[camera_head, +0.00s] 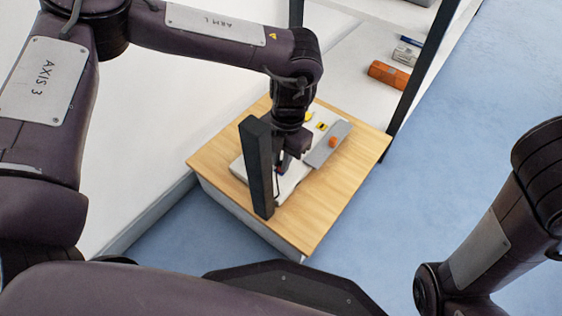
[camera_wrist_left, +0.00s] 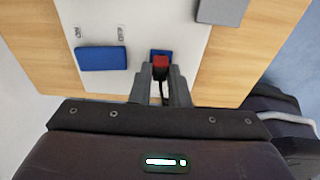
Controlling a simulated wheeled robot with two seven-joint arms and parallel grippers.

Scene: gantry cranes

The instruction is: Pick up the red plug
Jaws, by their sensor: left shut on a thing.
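The red plug (camera_wrist_left: 160,67) is between the two fingers of my left gripper (camera_wrist_left: 162,85) in the left wrist view. The fingers are shut on it, and a dark cable runs back from it between them. A blue block (camera_wrist_left: 153,52) shows just behind the plug; I cannot tell whether the plug touches it. In the head view my left gripper (camera_head: 284,163) is low over the white board (camera_head: 290,184) on the wooden table, and the plug is mostly hidden there. My right gripper is out of view.
A larger blue block (camera_wrist_left: 102,58) lies on the board. A dark post (camera_head: 257,165) stands close by my left gripper. A grey plate (camera_head: 324,148) with an orange knob (camera_head: 333,142) is beside it. An orange object (camera_head: 389,74) lies on the white surface behind.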

